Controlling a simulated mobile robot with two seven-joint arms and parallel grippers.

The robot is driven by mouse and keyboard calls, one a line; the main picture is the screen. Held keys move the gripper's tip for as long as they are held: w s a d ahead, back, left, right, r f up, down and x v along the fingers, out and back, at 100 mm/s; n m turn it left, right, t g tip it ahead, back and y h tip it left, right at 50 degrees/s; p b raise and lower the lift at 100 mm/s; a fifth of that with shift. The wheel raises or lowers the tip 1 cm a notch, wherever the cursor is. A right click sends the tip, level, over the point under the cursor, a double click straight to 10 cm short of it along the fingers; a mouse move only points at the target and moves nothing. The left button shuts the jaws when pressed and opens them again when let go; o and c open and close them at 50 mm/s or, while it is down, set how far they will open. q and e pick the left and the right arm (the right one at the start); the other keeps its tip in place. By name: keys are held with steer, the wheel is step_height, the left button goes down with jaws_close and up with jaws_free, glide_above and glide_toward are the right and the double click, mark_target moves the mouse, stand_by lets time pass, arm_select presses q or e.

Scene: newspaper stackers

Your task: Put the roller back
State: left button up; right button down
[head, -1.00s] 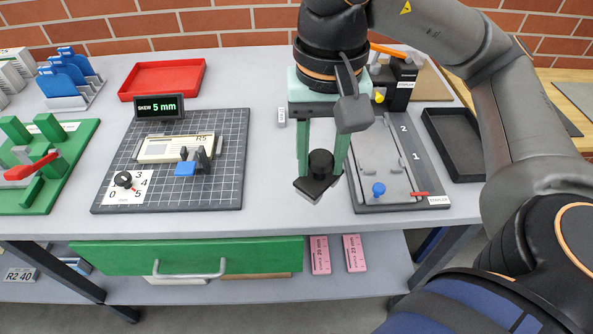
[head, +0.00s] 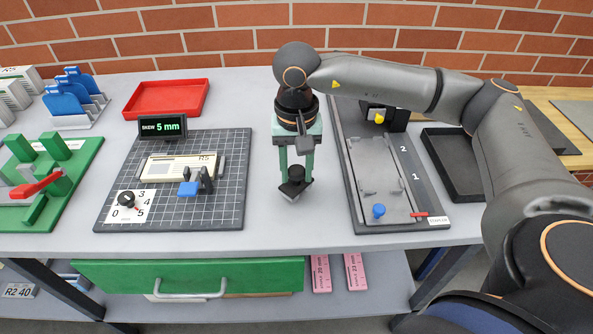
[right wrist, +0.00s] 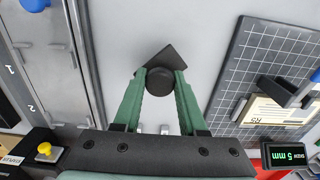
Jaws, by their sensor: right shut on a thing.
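The roller, a black piece with a round knob (head: 297,173) on a flat, dark square base, is in my right gripper (head: 296,176). The green fingers are shut on the knob from both sides. In the right wrist view the knob (right wrist: 160,82) sits between the fingertips (right wrist: 160,86), with the base turned like a diamond beyond it. The roller is over the bare tabletop, between the gridded mat and the stapler board. I cannot tell whether its base touches the table. My left gripper is not in view.
The dark gridded mat (head: 225,210) with a cream R5 piece lies left of the roller. The stapler board (head: 437,221), with a blue knob (head: 379,210), lies right. A black tray (head: 475,190) and a red tray (head: 128,111) stand farther out. The green drawer (head: 250,276) is below the front edge.

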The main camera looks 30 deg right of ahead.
mark_target(296, 169)
steer(key=shift+f, duration=0.5)
steer(key=shift+f, duration=0.1)
steer(key=shift+f+b, duration=0.2)
steer(key=shift+b, duration=0.1)
steer(key=shift+c, duration=2.3)
jaws_free()
steer(key=shift+r, duration=0.15)
step_height(296, 169, up, 12)
steer(key=shift+r, duration=0.2)
